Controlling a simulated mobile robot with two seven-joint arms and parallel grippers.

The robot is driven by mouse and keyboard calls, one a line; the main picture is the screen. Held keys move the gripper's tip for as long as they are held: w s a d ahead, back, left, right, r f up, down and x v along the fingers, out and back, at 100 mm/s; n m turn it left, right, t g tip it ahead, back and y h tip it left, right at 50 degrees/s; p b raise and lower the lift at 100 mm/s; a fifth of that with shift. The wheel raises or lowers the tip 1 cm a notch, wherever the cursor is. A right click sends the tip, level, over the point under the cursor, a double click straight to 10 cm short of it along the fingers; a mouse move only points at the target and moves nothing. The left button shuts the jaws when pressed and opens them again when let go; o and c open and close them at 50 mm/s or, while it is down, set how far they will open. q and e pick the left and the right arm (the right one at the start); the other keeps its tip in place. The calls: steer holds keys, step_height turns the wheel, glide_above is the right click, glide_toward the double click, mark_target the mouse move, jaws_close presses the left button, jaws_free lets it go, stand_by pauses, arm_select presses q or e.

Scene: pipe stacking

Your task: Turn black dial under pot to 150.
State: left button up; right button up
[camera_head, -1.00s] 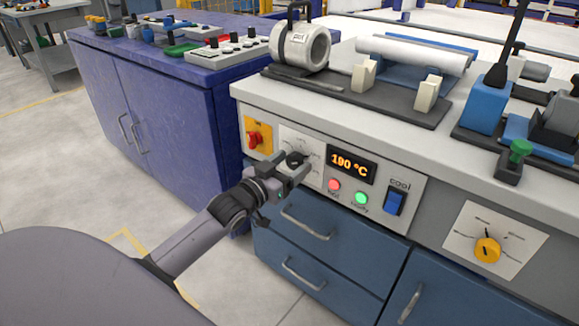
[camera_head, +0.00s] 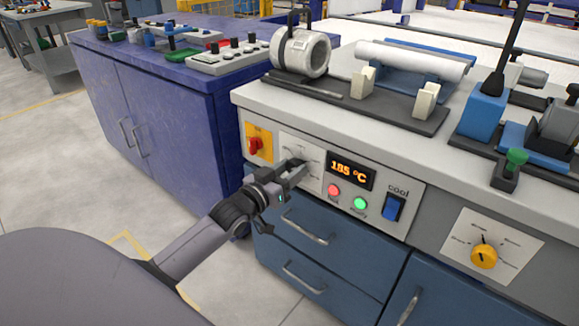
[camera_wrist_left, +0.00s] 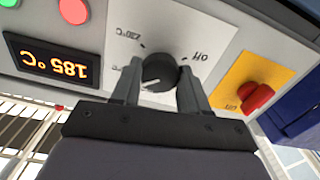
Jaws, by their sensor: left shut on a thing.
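The black dial (camera_wrist_left: 159,70) is round, with a white pointer mark, on a light panel with printed marks. In the wrist view it sits between the two fingers of my left gripper (camera_wrist_left: 158,85), which is shut on it. In the head view my left gripper (camera_head: 297,170) reaches the panel from the lower left and mostly hides the dial. The orange display (camera_head: 351,173) right of it reads 185 °C; it also shows upside down in the wrist view (camera_wrist_left: 52,60). The metal pot (camera_head: 300,52) lies on the bench top above the panel. My right gripper is not in view.
A red switch on a yellow plate (camera_head: 258,144) is left of the dial. A red button (camera_head: 333,190), a green button (camera_head: 360,203) and a blue cool switch (camera_head: 394,207) are to the right. Drawers (camera_head: 310,230) lie below, and a purple cabinet (camera_head: 170,110) stands left.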

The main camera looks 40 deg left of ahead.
arm_select(q)
steer(key=shift+r+n+p, duration=0.2)
steer(key=shift+n+p, duration=0.55)
steer(key=shift+n, duration=0.05)
steer(key=n+p, duration=0.1)
steer(key=n, duration=0.1)
steer(key=shift+n+p, duration=0.35)
steer(key=shift+n, duration=0.05)
steer(key=n+p, duration=0.1)
steer(key=n, duration=0.2)
steer(key=shift+f, duration=0.15)
steer(key=shift+n, duration=1.2)
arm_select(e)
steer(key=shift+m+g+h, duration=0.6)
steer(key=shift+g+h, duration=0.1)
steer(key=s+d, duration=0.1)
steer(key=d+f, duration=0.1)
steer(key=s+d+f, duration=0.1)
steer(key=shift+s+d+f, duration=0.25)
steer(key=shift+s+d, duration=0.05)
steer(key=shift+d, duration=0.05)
arm_select(q)
steer(key=shift+n, duration=0.3)
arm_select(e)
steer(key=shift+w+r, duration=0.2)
arm_select(q)
steer(key=o, duration=1)
steer(key=shift+o, duration=0.2)
